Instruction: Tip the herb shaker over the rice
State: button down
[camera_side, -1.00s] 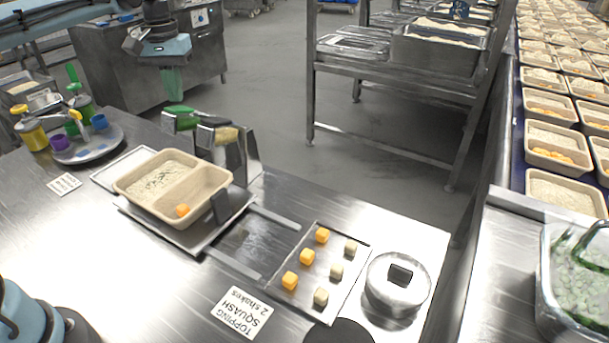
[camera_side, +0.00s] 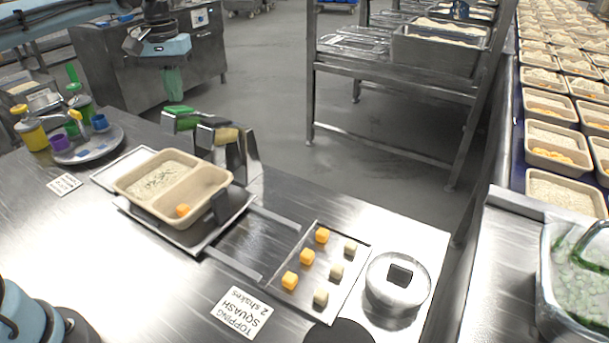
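My gripper (camera_side: 165,62) is at the upper left, high and beyond the rice tray. Its fingers are not clearly distinguishable. A green, speckled shape (camera_side: 173,80) hangs directly beneath it, apart from the tray. I cannot tell whether it is the herb shaker or loose herbs. The beige two-compartment tray (camera_side: 207,199) sits on a metal stand. Its far-left compartment holds rice (camera_side: 160,180) with dark specks. Its nearer compartment holds an orange cube (camera_side: 183,210).
A metal holder (camera_side: 236,150) with a green handle (camera_side: 180,110) stands behind the tray.

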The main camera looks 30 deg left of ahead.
aim_at(172, 108)
jog(key=shift+f, duration=0.8)
jog(key=shift+s+f, duration=0.3)
jog(key=shift+f, duration=0.4)
jog(key=shift+s+f, duration=0.25)
jog(key=shift+f, duration=0.45)
jog(key=shift+s+f, duration=0.3)
jog(key=shift+f, duration=0.4)
jog(key=shift+w+r, duration=0.3)
jog(key=shift+r, duration=0.65)
jog(key=shift+w+r, duration=0.25)
jog(key=shift+r, duration=0.75)
jog(key=shift+w+r, duration=0.3)
jog(key=shift+r, duration=0.65)
notch_tip(172, 108, up, 6)
jog(key=shift+f, duration=3)
